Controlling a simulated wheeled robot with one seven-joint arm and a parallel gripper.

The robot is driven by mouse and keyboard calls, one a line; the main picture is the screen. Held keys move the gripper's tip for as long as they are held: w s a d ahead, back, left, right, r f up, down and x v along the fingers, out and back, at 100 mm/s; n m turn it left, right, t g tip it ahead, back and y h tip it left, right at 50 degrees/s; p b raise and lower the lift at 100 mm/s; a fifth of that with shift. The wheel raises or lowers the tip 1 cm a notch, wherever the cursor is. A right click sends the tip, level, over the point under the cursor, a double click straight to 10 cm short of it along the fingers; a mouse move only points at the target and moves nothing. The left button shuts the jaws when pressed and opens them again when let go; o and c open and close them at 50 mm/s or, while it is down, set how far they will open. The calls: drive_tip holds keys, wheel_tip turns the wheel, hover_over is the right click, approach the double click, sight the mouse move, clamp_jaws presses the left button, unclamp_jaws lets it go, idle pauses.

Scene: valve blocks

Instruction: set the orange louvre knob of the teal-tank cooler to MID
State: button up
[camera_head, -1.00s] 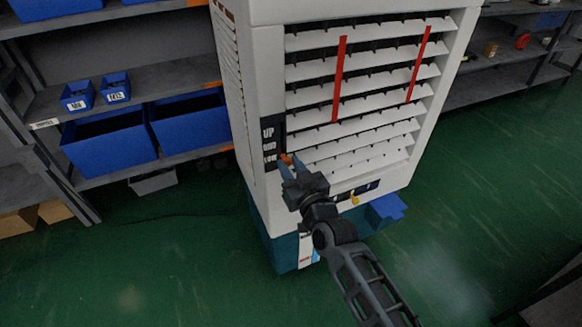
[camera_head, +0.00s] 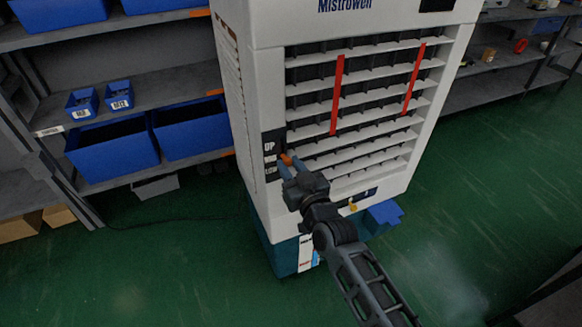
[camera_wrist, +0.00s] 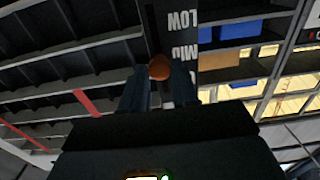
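The white cooler (camera_head: 245,110) with a teal tank (camera_head: 283,258) stands in front of me. Its orange louvre knob (camera_head: 286,159) is at the left edge of the louvres, beside a dark label strip reading UP, MID, LOW (camera_head: 269,160). In the head view the knob is about level with the middle label. My gripper (camera_head: 286,167) reaches it from below right. In the wrist view the picture is upside down, and the knob (camera_wrist: 159,67) sits between my two fingertips (camera_wrist: 159,76), which appear to touch it.
The louvres (camera_head: 350,115) carry two red strips. Shelves with blue bins (camera_head: 112,145) stand left; another shelf is at the back right. Green floor is clear at right.

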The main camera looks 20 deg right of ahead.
drive_tip(key=o, duration=0.4)
drive_tip(key=shift+s, duration=0.1)
drive_tip(key=shift+s, duration=3.8)
drive_tip(key=s+f+g, duration=0.2)
drive_tip(key=s, duration=2.3)
drive_tip(key=shift+g, duration=0.6)
drive_tip(key=s+r, duration=0.3)
drive_tip(key=s, duration=0.2)
drive_tip(key=s+r, duration=0.4)
drive_tip(key=s, duration=0.1)
drive_tip(key=s+r, duration=0.4)
drive_tip(key=s, duration=0.2)
